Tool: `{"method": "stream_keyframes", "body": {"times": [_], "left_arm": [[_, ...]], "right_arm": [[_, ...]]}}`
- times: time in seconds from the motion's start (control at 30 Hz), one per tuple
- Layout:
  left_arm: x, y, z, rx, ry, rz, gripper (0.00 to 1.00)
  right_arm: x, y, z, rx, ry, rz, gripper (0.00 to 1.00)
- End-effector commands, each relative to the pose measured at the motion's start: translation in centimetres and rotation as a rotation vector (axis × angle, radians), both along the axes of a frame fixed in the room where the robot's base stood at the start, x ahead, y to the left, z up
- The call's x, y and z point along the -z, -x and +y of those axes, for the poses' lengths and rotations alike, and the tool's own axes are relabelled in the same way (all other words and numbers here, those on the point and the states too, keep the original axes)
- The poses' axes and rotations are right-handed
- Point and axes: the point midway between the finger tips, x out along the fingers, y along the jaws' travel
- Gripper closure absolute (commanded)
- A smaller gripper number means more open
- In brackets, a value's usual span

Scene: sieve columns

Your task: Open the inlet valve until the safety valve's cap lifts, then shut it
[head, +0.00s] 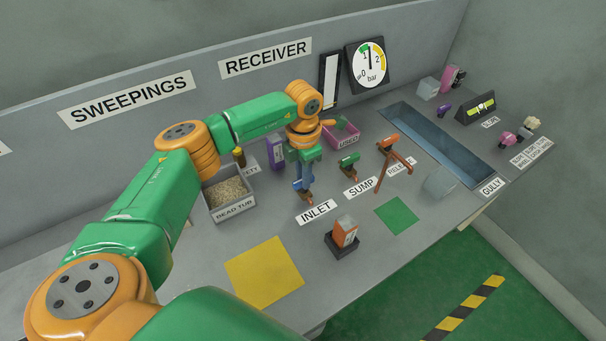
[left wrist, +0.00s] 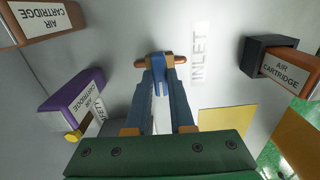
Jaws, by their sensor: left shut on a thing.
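The inlet valve has a blue lever (head: 303,185) on a copper-coloured body, behind the INLET label (head: 317,211). It also shows in the left wrist view (left wrist: 162,68). My left gripper (head: 304,164) reaches down from above and is shut on the blue lever, its two fingers (left wrist: 160,95) on either side of it. A round bar gauge (head: 370,64) on the back panel has its needle pointing about straight up, between the green and yellow bands. I cannot tell which part is the safety valve's cap. My right gripper is out of view.
A green-handled valve (head: 349,160) stands by the SUMP label, and an orange-handled valve (head: 388,141) with a long pipe stands right of it. An air cartridge (head: 344,231) sits in a black holder in front. The bead tub (head: 231,211) is at left. A gully (head: 436,138) lies right.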

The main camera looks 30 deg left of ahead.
Motion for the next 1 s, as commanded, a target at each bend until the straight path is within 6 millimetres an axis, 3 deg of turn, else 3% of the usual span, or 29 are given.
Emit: {"method": "stream_keyframes", "body": {"times": [0.03,0.07,0.17,0.47,0.8,1.0], "left_arm": [[-0.1,-0.1,0.0,0.001,0.001,-0.005,1.00],[-0.1,-0.1,0.0,0.001,0.001,-0.005,0.76],[-0.1,-0.1,0.0,0.001,0.001,-0.004,0.49],[-0.2,0.0,0.0,0.000,0.000,-0.002,0.49],[-6.4,-0.1,0.0,0.000,0.000,-0.004,0.49],[-7.2,-0.1,-0.1,0.001,0.001,-0.002,0.49]], "right_arm": [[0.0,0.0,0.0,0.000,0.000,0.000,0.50],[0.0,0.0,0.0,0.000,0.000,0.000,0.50],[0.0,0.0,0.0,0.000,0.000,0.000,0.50],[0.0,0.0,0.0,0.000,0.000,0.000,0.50],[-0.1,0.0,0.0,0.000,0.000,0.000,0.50],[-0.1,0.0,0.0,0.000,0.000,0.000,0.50]]}}
